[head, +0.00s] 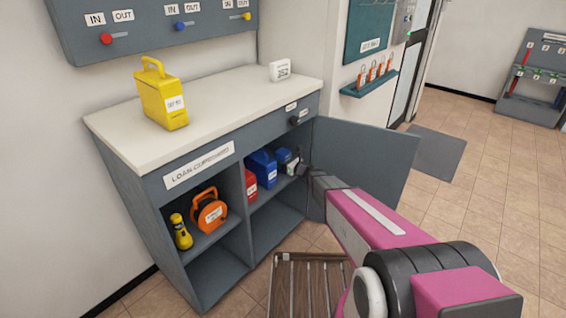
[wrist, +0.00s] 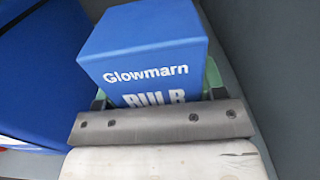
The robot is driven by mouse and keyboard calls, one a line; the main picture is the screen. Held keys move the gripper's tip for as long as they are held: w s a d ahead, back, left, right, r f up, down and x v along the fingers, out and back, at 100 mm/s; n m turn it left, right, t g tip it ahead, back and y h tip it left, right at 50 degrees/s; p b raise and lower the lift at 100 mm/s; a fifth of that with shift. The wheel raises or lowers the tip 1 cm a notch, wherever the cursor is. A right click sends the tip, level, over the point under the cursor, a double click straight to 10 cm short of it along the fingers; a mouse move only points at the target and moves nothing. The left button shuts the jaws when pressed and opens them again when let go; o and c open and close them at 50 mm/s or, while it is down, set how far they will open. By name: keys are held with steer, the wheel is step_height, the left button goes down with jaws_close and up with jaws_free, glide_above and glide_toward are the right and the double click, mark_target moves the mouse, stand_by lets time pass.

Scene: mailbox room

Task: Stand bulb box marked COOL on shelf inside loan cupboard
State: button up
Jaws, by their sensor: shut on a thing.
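The word COOL is not visible. My gripper (wrist: 155,98) is shut on the box, with greenish pads at its sides. In the head view, my gripper (head: 301,168) reaches into the right-hand compartment of the grey loan cupboard (head: 215,105), at the right end of its shelf (head: 262,203). A small dark blue box (head: 284,155) shows there at my fingers, probably the held one. I cannot tell whether its base touches the shelf.
A larger blue case (head: 263,168) and a red item (head: 250,186) stand left on the same shelf. The cupboard door (head: 365,165) is open at right. An orange reel (head: 209,211) and yellow torch (head: 181,232) fill the left compartment. A slatted wooden piece (head: 305,285) lies in front.

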steer(key=shift+f, duration=0.15)
steer(key=o, duration=0.9)
steer(key=shift+o, duration=0.2)
